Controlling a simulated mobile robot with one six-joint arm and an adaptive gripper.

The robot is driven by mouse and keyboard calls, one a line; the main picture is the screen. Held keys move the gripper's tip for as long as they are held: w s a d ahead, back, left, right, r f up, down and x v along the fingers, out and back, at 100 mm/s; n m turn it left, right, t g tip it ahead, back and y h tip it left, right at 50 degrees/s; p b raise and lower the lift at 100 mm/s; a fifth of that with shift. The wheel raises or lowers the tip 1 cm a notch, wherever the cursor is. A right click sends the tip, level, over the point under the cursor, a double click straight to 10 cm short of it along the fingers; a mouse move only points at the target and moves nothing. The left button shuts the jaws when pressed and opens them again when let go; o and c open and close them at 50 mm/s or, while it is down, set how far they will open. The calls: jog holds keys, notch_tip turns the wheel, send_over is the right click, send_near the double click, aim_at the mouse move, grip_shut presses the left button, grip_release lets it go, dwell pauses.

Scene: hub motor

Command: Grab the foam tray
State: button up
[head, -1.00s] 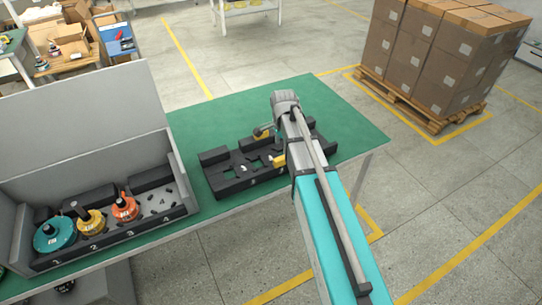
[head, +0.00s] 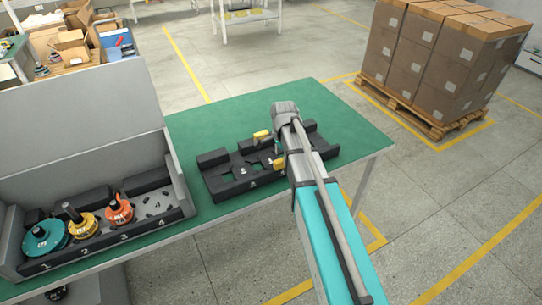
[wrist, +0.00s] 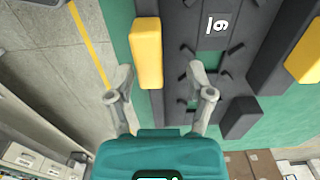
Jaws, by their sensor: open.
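The foam tray (head: 225,178) is a dark slab with cut-outs and two yellow grips, lying flat on the green table. In the wrist view the tray (wrist: 233,62) fills the upper right, with a "6" label. The near yellow grip (wrist: 147,55) shows between the fingers, closer to the left one; the far yellow grip (wrist: 303,56) is at the right edge. My gripper (wrist: 161,72) is open and empty, over the tray's edge. I cannot tell how high it is. In the head view my arm covers part of the tray.
A grey bin (head: 182,182) at the left holds a teal (head: 45,236), a yellow (head: 82,222) and an orange hub motor (head: 119,209). The green table (head: 330,120) is clear behind and right of the tray. Stacked cartons (head: 440,60) stand on a pallet beyond.

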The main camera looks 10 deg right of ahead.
aim_at(281, 167)
jog(key=f+b, duration=0.3)
jog(key=shift+s+a+f, duration=0.15)
jog(key=shift+s, duration=0.25)
jog(key=shift+f+b, duration=1)
jog(key=shift+b, duration=0.1)
grip_shut()
